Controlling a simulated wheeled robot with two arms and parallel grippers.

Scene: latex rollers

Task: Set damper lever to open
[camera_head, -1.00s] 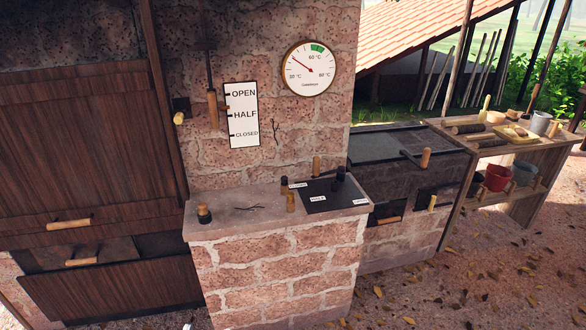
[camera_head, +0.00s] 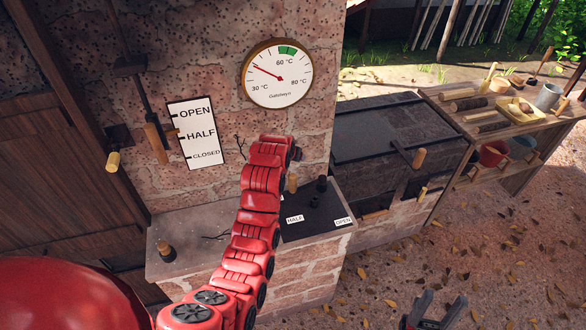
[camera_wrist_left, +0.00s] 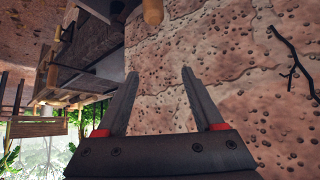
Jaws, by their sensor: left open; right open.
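A wall lever with a wooden handle (camera_head: 157,143) hangs on a dark rod left of the white sign (camera_head: 196,133) reading OPEN, HALF, CLOSED; its handle is roughly level with HALF. A dark plate (camera_head: 318,222) on the brick ledge also carries HALF and OPEN labels and dark pegs; my left arm covers part of it. In the head view my left arm reaches up across the ledge and its gripper is hidden. In the left wrist view the left gripper (camera_wrist_left: 160,73) is open and empty before the bricks, below a wooden handle (camera_wrist_left: 152,12). My right gripper (camera_head: 443,297) is open and empty at the bottom.
A round gauge (camera_head: 277,74) is on the brick wall. A wooden-tipped knob (camera_head: 113,160) sticks out left of the lever. A small knob (camera_head: 165,250) stands on the ledge. A stove (camera_head: 385,140) and wooden workbench (camera_head: 480,105) stand right. Leafy ground before them is open.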

